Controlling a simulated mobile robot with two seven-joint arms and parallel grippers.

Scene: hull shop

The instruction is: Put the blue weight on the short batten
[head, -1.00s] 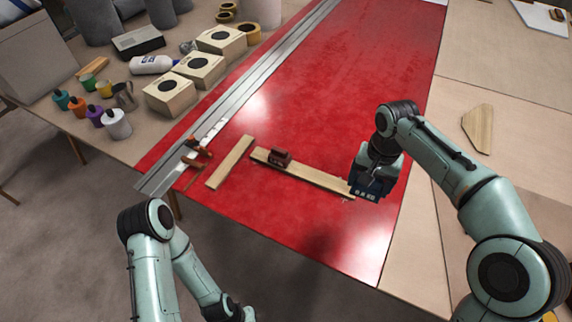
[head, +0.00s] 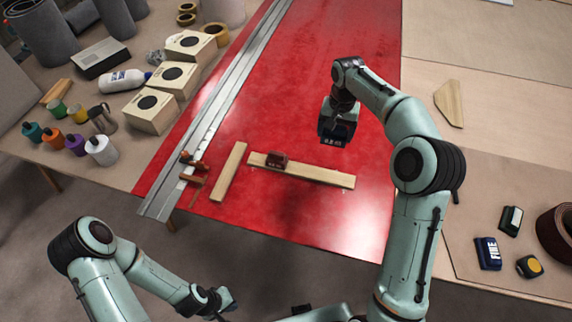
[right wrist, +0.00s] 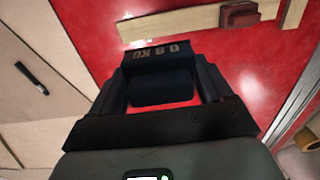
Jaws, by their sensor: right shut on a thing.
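The blue weight (head: 336,132), dark blue and marked 0.8 KG, is in my right gripper (head: 341,118). In the right wrist view the weight (right wrist: 160,88) sits between the jaws. It is beyond the right part of the long batten (head: 320,176), over the red sheet; its height is hard to tell. The short batten (head: 229,172) lies left of the long one with its top bare. It shows at the top right of the right wrist view (right wrist: 294,12). My left gripper (head: 218,301) is low, off the table's front edge; its jaws are unclear.
A dark red weight (head: 276,160) stands on the long batten. A metal rail (head: 209,117) runs along the red sheet's left side, with a clamp-like tool (head: 193,168) near its front end. Boxes and bottles stand left. The red sheet behind the battens is clear.

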